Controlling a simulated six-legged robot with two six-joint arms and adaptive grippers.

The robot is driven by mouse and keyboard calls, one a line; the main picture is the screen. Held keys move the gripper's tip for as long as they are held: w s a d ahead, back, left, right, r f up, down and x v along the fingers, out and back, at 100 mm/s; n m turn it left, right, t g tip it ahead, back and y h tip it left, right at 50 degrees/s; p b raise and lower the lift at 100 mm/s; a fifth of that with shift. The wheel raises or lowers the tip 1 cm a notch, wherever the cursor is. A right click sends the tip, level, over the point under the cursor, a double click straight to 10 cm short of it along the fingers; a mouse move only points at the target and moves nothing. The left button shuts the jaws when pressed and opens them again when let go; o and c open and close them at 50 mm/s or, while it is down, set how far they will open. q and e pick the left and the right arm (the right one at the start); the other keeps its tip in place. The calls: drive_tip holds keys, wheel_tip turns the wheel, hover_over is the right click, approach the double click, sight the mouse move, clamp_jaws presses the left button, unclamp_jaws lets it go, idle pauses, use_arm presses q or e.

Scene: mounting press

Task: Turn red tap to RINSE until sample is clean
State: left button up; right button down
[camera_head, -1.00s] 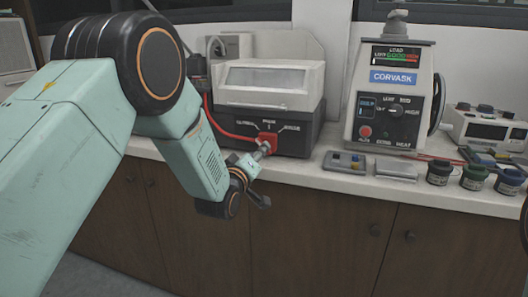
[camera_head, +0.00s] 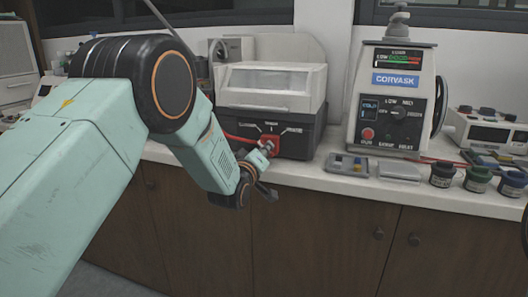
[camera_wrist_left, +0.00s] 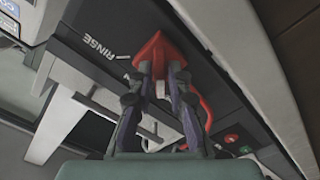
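The red tap (camera_head: 269,144) sits on the dark front of a white-topped unit (camera_head: 271,88), below a row of small labels. In the left wrist view the red tap (camera_wrist_left: 155,47) lies between the fingertips, with the RINSE label (camera_wrist_left: 97,46) to its left. My left gripper (camera_head: 260,152) is at the tap; in the wrist view its fingers (camera_wrist_left: 160,70) are closed in on both sides of the tap. The sample is not visible. My right gripper is not in view.
A CORVASK press (camera_head: 394,95) stands to the right. A grey tray (camera_head: 347,164) and several small jars (camera_head: 443,174) line the counter. A red hose (camera_head: 232,138) runs left of the tap. Wooden cabinets (camera_head: 320,225) are below.

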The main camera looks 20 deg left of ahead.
use_arm(q)
clamp_jaws()
drive_tip(key=shift+m, duration=0.3)
drive_tip(key=m+p, duration=0.1)
drive_tip(key=m, duration=0.1)
drive_tip(key=shift+m, duration=0.4)
drive_tip(key=m+p, duration=0.1)
drive_tip(key=m, duration=0.3)
drive_tip(key=shift+m+p, duration=0.3)
drive_tip(key=m+p, duration=0.1)
drive_tip(key=m, duration=0.8)
drive_tip(key=shift+m+p, duration=0.3)
drive_tip(key=shift+p, duration=0.1)
